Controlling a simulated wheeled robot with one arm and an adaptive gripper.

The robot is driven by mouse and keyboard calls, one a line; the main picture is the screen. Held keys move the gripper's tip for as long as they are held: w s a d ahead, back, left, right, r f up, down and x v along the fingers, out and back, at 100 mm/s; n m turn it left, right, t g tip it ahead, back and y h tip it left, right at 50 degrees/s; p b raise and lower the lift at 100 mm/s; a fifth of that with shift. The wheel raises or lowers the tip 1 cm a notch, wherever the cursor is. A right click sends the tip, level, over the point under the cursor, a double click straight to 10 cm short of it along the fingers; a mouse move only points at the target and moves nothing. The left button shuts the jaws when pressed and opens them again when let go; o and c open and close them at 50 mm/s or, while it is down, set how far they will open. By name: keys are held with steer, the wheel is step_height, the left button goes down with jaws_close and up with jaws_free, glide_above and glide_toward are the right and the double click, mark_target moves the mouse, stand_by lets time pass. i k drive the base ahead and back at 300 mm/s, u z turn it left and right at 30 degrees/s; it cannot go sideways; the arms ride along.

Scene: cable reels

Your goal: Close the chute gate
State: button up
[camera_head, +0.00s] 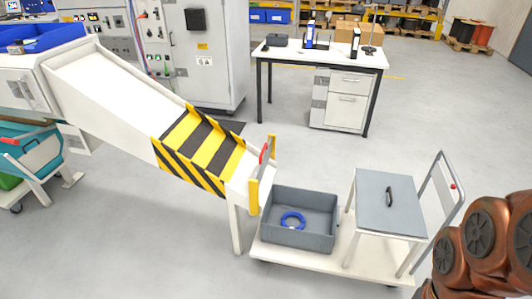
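The white chute (110,88) slopes down from upper left to the middle, with yellow and black stripes (200,146) near its lower end. The chute gate (263,163) is at that lower end, between two yellow posts. It is a thin panel seen nearly edge-on, with a red part (264,153) at its top. I cannot tell from this angle how much of the outlet it covers. A grey bin (318,242) stands just right of and below the outlet, with a blue ring (292,220) inside. My gripper is not in view.
The bin stands on a cream cart (300,263), beside a grey-topped stand (391,203) with a black handle and an upright cart rail. A white workbench (320,54) stands behind and machine cabinets stand at the upper left. Floor in front of the chute is clear.

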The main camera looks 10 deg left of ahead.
mark_target(264, 158)
steer(key=u, duration=0.2)
steer(key=i, duration=0.65)
steer(key=u, duration=1)
steer(key=i, duration=1.15)
steer(key=u, duration=0.85)
